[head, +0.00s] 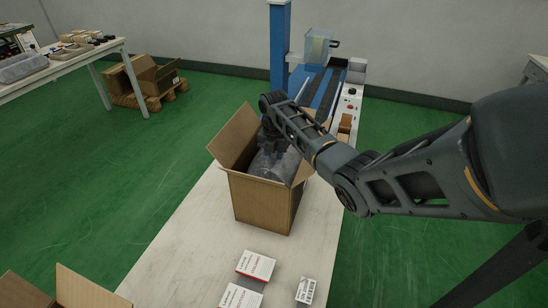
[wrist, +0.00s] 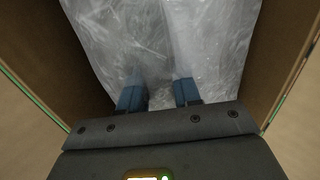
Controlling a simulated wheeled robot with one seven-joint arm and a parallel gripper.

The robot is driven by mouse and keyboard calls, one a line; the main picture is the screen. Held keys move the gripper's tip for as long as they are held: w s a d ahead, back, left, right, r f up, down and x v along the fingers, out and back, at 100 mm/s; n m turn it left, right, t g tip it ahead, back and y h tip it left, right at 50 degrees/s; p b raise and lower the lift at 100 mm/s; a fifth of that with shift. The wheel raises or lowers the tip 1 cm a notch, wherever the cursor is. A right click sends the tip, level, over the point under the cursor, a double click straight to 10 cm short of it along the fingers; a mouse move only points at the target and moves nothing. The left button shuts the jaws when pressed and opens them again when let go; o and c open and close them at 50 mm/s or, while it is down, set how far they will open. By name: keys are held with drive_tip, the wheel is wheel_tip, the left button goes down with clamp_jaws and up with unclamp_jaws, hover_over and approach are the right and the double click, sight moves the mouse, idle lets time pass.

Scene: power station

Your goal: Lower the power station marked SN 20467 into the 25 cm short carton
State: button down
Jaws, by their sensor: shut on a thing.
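An open brown carton (head: 262,203) stands on the white table with its flaps up. A dark unit wrapped in clear plastic (head: 277,165), apparently the power station, is in the carton's mouth; its SN marking cannot be read. My gripper (head: 270,148) is at the carton's opening, over the wrapped unit. In the wrist view the two blue fingertips (wrist: 160,95) are shut on the plastic-wrapped unit (wrist: 165,40), between the carton walls (wrist: 285,55). The unit's lower part and its distance from the carton floor are hidden.
The white table (head: 190,235) carries red-and-white boxes (head: 256,265) and a small labelled box (head: 304,290) in front. Another open carton (head: 85,288) is at the lower left. A conveyor (head: 325,90) with a blue post (head: 280,45) stands behind. Table space left of the carton is clear.

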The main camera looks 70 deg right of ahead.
drive_tip(key=shift+d+r, duration=0.1)
idle(0.3)
drive_tip(key=c, duration=0.7)
unclamp_jaws()
drive_tip(key=shift+s+a+f, duration=0.1)
drive_tip(key=shift+a+f, duration=0.1)
drive_tip(key=shift+f, duration=0.2)
wheel_tip(320, 180, up, 7)
drive_tip(key=p, duration=0.5)
drive_tip(key=shift+f+p, duration=0.15)
drive_tip(key=shift+p, duration=0.25)
wheel_tip(320, 180, up, 16)
drive_tip(key=shift+f, duration=0.15)
